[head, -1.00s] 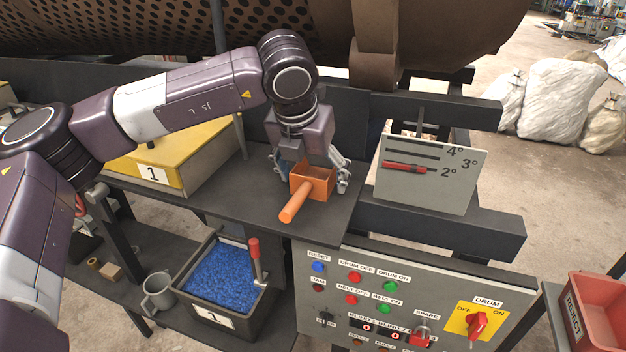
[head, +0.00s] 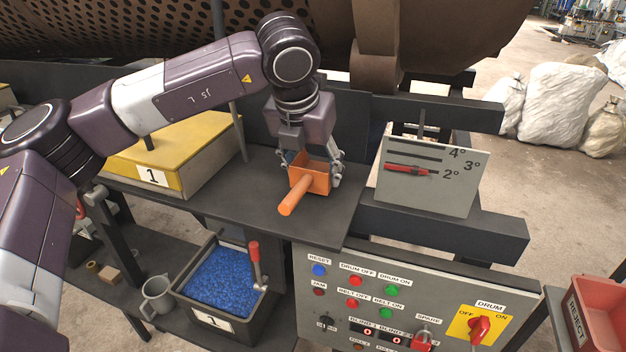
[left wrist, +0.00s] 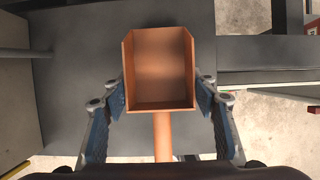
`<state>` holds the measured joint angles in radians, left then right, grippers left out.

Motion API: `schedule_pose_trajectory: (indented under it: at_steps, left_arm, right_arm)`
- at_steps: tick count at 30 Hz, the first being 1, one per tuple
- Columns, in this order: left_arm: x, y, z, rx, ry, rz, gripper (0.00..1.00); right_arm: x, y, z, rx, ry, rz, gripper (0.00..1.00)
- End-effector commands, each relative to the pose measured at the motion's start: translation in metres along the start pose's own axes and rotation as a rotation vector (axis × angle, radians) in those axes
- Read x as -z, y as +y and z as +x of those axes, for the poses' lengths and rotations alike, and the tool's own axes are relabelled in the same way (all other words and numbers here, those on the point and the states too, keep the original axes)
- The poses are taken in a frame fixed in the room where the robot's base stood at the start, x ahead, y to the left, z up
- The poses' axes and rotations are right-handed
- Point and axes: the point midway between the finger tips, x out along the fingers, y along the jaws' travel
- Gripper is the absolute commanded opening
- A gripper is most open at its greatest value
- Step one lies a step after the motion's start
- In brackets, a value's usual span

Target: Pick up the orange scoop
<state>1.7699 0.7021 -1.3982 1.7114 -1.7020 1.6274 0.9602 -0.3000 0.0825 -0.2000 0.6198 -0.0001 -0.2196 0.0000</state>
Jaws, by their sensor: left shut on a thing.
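The orange scoop (head: 312,180) is over the dark shelf, its round handle pointing toward the front left of the head view. My left gripper (head: 314,172) comes down from above and is shut on the scoop, one finger on each side of its box. In the left wrist view, the scoop (left wrist: 160,70) shows its empty inside, with the blue-padded fingers (left wrist: 160,110) against its two sides near the handle end. I cannot tell whether the scoop still touches the shelf. My right gripper is not in view.
A yellow box (head: 190,150) marked 1 stands left on the shelf (head: 240,190). A grey angle-scale plate (head: 425,178) stands to the right. Below are a bin of blue pellets (head: 256,318), a grey jug (head: 157,295) and a control panel (head: 420,300). A red reject bin (head: 600,310) is at far right.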

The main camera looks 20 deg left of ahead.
Motion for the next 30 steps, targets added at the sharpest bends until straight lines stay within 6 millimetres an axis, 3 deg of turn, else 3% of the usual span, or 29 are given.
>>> schedule_pose_trajectory:
  at_steps: [8, 15, 22, 30]
  left_arm:
    - [-0.028, -0.001, -0.066, 0.003, -0.009, -0.003, 0.27]
    - [-0.053, -0.001, -0.128, 0.002, -0.005, -0.003, 0.27]
    - [-0.065, 0.000, -0.158, 0.001, -0.003, -0.002, 0.27]
    - [-0.069, 0.000, -0.166, 0.000, -0.002, 0.000, 0.27]
  right_arm:
    - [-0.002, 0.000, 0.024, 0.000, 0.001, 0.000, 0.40]
    - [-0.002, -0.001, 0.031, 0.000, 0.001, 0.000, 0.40]
    - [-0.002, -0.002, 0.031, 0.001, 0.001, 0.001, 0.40]
    - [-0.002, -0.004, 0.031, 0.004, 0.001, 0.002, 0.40]
